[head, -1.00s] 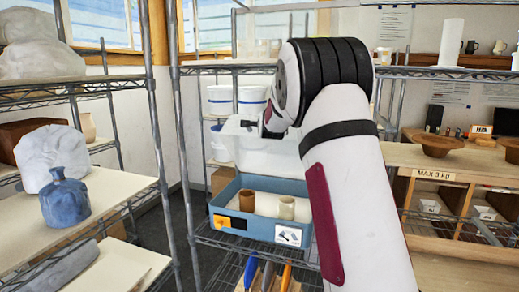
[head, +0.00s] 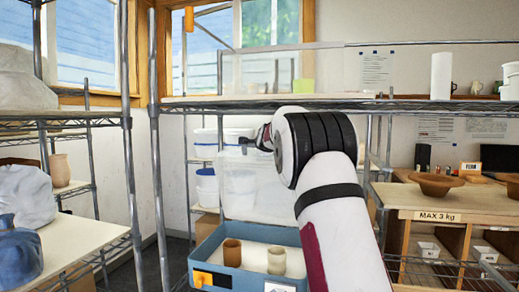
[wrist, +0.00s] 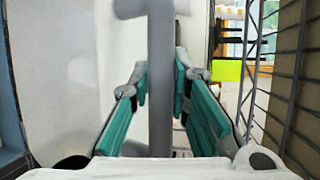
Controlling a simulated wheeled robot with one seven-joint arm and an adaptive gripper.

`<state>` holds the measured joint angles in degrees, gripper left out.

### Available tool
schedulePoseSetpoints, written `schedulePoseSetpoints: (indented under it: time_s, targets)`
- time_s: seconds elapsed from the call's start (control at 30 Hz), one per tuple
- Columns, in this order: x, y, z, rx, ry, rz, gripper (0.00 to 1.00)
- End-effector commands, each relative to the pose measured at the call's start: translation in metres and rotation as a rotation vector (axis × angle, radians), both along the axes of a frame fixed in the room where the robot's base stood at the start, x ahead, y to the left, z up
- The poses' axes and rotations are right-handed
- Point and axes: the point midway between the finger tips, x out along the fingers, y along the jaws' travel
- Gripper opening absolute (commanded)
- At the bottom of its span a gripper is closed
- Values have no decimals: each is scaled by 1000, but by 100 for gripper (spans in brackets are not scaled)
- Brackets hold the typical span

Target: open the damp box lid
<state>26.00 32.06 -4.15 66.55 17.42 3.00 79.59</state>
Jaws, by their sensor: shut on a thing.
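The damp box (head: 218,258) is a blue tray-like box on the wire shelf in the head view. Its clear lid (head: 238,188) stands up steeply at the back of the box, so the inside shows. My gripper (head: 250,141) is at the lid's upper edge, partly hidden by my own wrist. In the wrist view, the teal fingers of my gripper (wrist: 160,92) are closed around a grey bar (wrist: 160,40), which looks like the lid's handle. The pale lid panel (wrist: 70,70) fills the left of that view.
A brown cup (head: 232,252) and a cream cup (head: 276,260) stand in the box. A shelf (head: 330,104) runs just above my wrist. White tubs (head: 207,188) stand behind the lid. A blue jar (head: 18,250) is on the left shelf.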

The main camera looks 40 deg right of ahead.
Motion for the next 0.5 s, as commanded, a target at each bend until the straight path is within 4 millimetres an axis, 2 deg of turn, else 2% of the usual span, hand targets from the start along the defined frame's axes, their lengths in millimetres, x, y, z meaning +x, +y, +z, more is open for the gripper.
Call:
schedulePoseSetpoints:
  time_s: [0.2, 0.23, 0.3, 0.5]
  targets:
    - [0, 1, 3, -5, -3, 2, 0]
    - [0, 1, 3, -5, -3, 2, 24]
    - [0, 1, 3, -4, -4, 2, 38]
    - [0, 1, 1, -2, -1, 1, 38]
